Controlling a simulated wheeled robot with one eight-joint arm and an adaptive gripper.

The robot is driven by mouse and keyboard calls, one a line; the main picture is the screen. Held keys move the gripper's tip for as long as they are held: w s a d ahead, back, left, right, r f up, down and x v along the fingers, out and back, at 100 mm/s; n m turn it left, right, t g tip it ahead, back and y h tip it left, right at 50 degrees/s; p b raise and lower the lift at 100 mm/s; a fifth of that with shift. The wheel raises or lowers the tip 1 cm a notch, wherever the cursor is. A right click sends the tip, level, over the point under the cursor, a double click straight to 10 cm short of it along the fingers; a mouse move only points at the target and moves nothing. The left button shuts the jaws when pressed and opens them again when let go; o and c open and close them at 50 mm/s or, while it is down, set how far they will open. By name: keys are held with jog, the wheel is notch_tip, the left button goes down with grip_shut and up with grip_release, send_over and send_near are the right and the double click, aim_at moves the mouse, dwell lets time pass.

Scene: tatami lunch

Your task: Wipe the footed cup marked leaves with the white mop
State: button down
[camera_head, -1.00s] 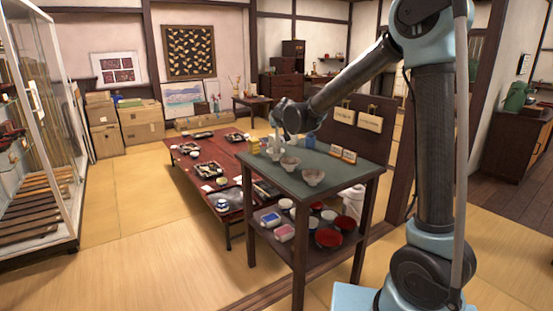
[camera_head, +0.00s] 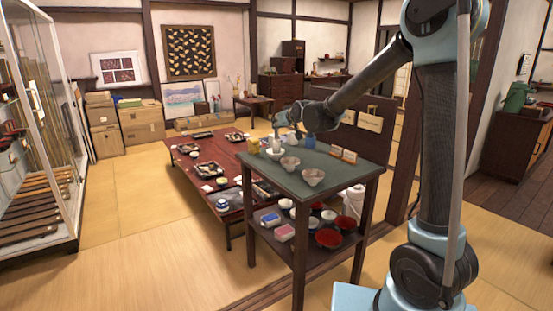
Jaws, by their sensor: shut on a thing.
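My gripper (camera_head: 283,122) is above the far left part of the dark green top of a small stand (camera_head: 335,170). It is shut on a small white thing, apparently the white mop (camera_head: 277,142), which points down over a white footed cup (camera_head: 275,153). Whether the mop touches that cup is too small to tell. Two more pale footed cups stand nearer the front, one in the middle (camera_head: 290,164) and one to the right (camera_head: 313,177). The markings are too small to read, so I cannot tell which cup bears leaves.
A yellow object (camera_head: 254,145) stands at the top's left corner and a blue cup (camera_head: 309,141) at the back. Small cards (camera_head: 343,155) stand along the right edge. Bowls and boxes fill the lower shelf (camera_head: 310,243). A low red table (camera_head: 190,165) lies behind.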

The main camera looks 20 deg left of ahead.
jog(key=shift+n+g+y, duration=0.6)
jog(key=shift+n, duration=0.1)
jog(key=shift+s+d+n+g+y, duration=0.1)
jog(key=shift+n+g+y, duration=0.45)
jog(key=shift+n+g, duration=0.65)
jog(key=shift+s+a+n+g+y, duration=0.1)
jog(key=shift+n+g+y, duration=0.4)
jog(key=shift+n+g, duration=0.7)
jog(key=shift+s+d+n+g+y, duration=0.1)
jog(key=shift+n+g+y, duration=0.45)
jog(key=shift+n+g, duration=0.65)
jog(key=shift+w+m+t+h, duration=0.15)
jog(key=shift+m+t+h, duration=0.75)
jog(key=shift+m+t, duration=1)
jog(key=shift+w+m+t+h, duration=0.15)
jog(key=shift+m+t+h, duration=0.75)
jog(key=shift+m+t, duration=1)
jog(key=shift+w+m+t+h, duration=0.15)
jog(key=shift+m+t+h, duration=0.95)
jog(key=shift+m+h, duration=0.4)
